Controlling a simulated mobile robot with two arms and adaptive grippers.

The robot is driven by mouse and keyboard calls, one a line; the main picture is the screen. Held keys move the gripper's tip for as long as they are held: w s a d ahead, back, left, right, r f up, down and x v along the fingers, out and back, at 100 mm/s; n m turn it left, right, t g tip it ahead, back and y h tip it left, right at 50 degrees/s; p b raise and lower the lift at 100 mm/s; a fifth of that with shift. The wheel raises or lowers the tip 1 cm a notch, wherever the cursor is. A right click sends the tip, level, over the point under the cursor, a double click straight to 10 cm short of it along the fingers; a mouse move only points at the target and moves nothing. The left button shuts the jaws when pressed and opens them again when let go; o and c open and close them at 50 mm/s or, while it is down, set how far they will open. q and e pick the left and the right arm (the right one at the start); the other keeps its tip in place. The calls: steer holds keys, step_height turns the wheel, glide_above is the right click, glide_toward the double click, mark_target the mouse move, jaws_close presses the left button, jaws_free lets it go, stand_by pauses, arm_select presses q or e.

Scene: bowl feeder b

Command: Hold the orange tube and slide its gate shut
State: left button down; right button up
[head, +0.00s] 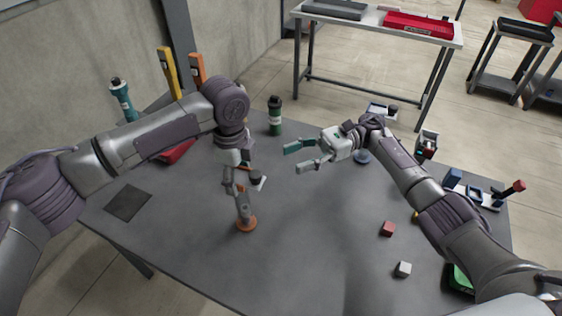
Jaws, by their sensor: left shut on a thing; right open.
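A green bottle (275,117) stands behind. A red cube (388,229) and a white cube (403,269) lie at front right. The table's middle is clear.

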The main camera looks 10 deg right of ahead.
mark_target(237, 176)
steer(key=shift+w+d, duration=0.1)
steer(key=shift+d, duration=0.25)
arm_select(q)
steer(key=shift+c, duration=1.2)
jaws_free()
steer(key=shift+r, duration=0.15)
step_height(237, 176, up, 12)
steer(key=w+a+p, duration=0.4)
steer(key=w+a, duration=0.1)
steer(key=w, duration=0.1)
steer(key=shift+p, duration=0.35)
arm_select(e)
step_height(237, 176, up, 5)
steer(key=shift+f, duration=0.15)
arm_select(q)
steer(key=shift+w+f, duration=0.1)
steer(key=shift+f, duration=0.1)
